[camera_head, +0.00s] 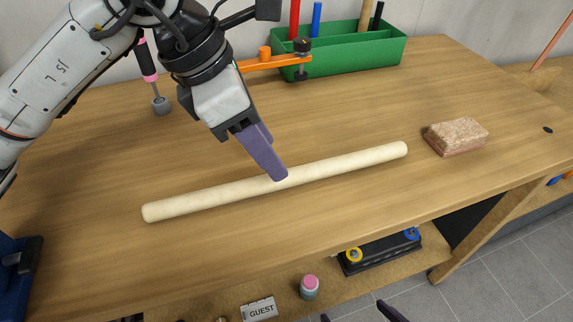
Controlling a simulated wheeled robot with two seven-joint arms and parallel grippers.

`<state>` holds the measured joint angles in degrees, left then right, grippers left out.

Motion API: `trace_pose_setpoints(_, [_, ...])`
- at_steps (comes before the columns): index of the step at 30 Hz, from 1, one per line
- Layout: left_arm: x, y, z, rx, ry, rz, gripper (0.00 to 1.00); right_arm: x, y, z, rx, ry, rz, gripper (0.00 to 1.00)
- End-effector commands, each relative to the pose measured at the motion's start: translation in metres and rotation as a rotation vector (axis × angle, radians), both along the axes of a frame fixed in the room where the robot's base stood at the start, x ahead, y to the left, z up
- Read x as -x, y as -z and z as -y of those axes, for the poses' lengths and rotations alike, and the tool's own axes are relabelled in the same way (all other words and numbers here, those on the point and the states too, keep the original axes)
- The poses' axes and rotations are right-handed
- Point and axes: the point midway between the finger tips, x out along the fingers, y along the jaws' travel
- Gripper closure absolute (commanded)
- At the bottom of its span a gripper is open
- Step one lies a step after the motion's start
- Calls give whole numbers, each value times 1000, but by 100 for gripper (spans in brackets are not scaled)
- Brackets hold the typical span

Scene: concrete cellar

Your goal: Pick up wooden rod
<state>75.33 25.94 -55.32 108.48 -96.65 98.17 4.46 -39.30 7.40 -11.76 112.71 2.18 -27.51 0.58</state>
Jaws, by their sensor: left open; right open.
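The wooden rod (215,194) is a long, pale, round stick lying on the wooden workbench (480,80). It runs at a slant from the lower left to the upper right. My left gripper (277,173) comes down from the upper left with its purple fingers at the middle of the rod. The fingers overlap each other in this view and hide a small part of the rod; I cannot tell whether they touch it. My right gripper (357,313) shows only as two dark, spread fingertips at the bottom edge, empty and away from the rod.
A brown block (456,137) lies right of the rod. A green tool tray (355,48), an orange clamp (275,62) and a pink-handled tool (148,62) are at the back. Below the bench's front edge, a shelf holds a battery (382,250). The bench in front of the rod is clear.

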Motion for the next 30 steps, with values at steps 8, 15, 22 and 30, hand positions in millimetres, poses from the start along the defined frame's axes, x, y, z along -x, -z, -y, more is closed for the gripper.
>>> trace_pose_setpoints(8, [-4, 24, 9, 0, 0, -2, 54, 7, 5, 0, 1, 0, -19, 0])
trace_pose_setpoints(15, [-12, 57, 19, 1, 1, -3, 54, 4, -2, 0, -1, 2, -11, 0])
trace_pose_setpoints(22, [-14, 66, 23, 2, 0, 1, 54, 0, -4, 1, -1, 4, 0, 0])
trace_pose_setpoints(30, [-14, 66, 23, 1, 0, 1, 78, 0, -3, 2, 0, 4, -1, 0])
